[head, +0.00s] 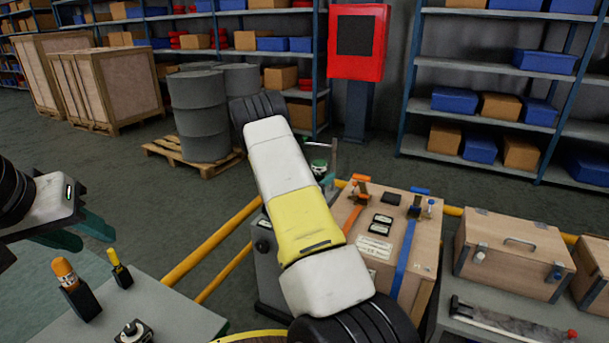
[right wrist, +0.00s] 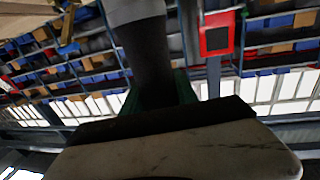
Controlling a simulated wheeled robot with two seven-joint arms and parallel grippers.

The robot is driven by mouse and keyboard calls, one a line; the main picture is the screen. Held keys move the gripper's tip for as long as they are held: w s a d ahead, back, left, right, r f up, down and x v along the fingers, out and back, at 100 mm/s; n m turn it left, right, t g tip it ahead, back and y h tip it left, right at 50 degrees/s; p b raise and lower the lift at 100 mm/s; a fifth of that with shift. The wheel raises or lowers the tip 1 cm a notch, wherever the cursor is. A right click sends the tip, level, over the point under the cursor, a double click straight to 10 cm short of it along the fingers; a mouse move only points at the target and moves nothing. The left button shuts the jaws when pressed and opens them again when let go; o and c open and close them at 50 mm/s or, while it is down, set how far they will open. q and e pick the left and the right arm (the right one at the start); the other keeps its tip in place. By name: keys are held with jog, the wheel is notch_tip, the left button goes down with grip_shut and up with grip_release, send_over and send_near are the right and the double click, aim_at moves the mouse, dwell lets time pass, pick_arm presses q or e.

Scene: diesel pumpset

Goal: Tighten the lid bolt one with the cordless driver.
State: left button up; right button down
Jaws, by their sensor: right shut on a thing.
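In the right wrist view, my right gripper (right wrist: 158,95) has its green fingers closed around a dark, thick body with a grey upper part, likely the cordless driver (right wrist: 147,60). A grey machine housing (head: 266,250) shows partly beside the arm, with a small green part (head: 319,166) higher up. I cannot make out lid bolt one. My left gripper (head: 88,233) is at the left edge, its dark green fingers apart and empty, above the grey bench.
The grey bench (head: 185,312) carries an orange-topped tool (head: 65,272) and a yellow-topped tool (head: 117,266) in black holders. Yellow rails (head: 217,240) run behind it. A wooden case with a blue strap (head: 404,257) stands right of the arm, and another wooden case (head: 512,252) is further right.

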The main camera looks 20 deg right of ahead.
jog(key=shift+s+d+f+m+g, duration=0.1)
jog(key=shift+s+d+m+g, duration=0.1)
jog(key=shift+d, duration=0.1)
jog(key=shift+s+d+f+m+g, duration=0.1)
jog(key=shift+d+g, duration=0.1)
jog(key=shift+d, duration=0.1)
jog(key=shift+a+f, duration=0.1)
jog(key=shift+f, duration=2.85)
dwell(1.2)
jog(key=shift+r, duration=0.1)
jog(key=shift+r, duration=2.55)
